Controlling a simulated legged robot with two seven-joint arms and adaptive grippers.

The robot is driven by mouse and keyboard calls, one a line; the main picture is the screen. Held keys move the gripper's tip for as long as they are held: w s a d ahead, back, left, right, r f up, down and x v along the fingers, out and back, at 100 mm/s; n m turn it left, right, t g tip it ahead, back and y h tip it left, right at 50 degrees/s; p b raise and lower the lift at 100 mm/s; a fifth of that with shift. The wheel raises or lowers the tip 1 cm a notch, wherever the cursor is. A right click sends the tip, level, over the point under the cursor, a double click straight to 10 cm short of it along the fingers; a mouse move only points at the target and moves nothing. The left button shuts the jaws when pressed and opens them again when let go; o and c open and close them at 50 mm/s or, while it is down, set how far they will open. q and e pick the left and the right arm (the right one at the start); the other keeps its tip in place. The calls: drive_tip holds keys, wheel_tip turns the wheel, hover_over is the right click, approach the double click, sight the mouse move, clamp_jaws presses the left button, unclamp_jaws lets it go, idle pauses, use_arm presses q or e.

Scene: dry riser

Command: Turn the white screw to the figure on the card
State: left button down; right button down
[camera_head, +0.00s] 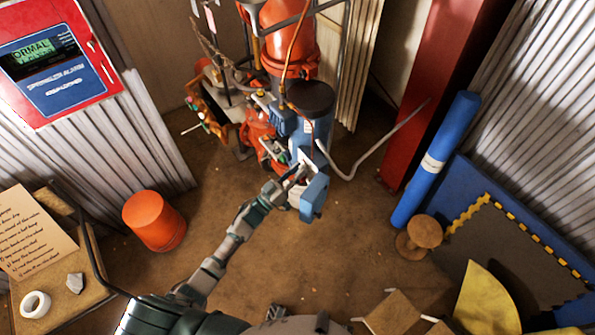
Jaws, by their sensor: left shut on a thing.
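My left gripper (301,170) reaches up from the bottom of the head view to the blue and red valve assembly (312,128). It is shut at a small white part (306,159) on the front of the assembly, which looks like the white screw. The fingers cover much of it, and its angle cannot be read. The cream card (32,232) with handwritten lines leans at the left edge; its writing is too small to read. My right gripper is not in view.
A red alarm panel (60,62) hangs upper left, its screen reading "NORMAL". An orange bucket (152,222) stands left of my arm. A grey hose (385,140) curves right of the assembly. A blue roll (435,165) leans by a red post (432,90). Brown floor between is clear.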

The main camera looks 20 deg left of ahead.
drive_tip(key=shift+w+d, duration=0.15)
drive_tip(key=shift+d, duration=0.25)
use_arm(q)
drive_tip(key=shift+r+m, duration=0.1)
drive_tip(key=shift+m, duration=0.3)
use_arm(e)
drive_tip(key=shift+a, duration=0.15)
